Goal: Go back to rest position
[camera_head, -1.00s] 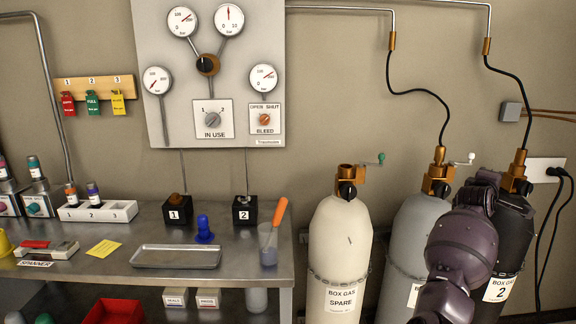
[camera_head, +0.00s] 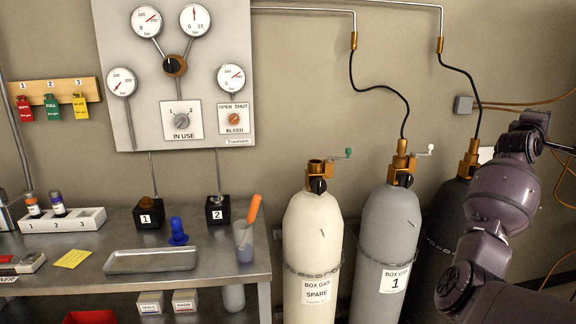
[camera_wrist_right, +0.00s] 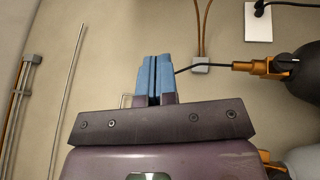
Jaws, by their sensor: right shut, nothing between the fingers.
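My right gripper (camera_wrist_right: 154,80) shows in the right wrist view with its blue fingers together and nothing between them. It points toward the beige wall, apart from the grey wall box and the cylinder at the right of that view. In the head view my right arm stands at the right, in front of the dark cylinder (camera_head: 436,220) and hiding much of it; the gripper itself cannot be made out there. My left gripper and arm are not in view.
The grey cylinder (camera_head: 388,235) labelled 1 and the cream spare cylinder (camera_head: 313,240) stand chained left of my arm. A steel bench (camera_head: 215,268) with a tray (camera_head: 150,260) is at the left. Black hoses and a grey wall box (camera_head: 463,105) are near the arm.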

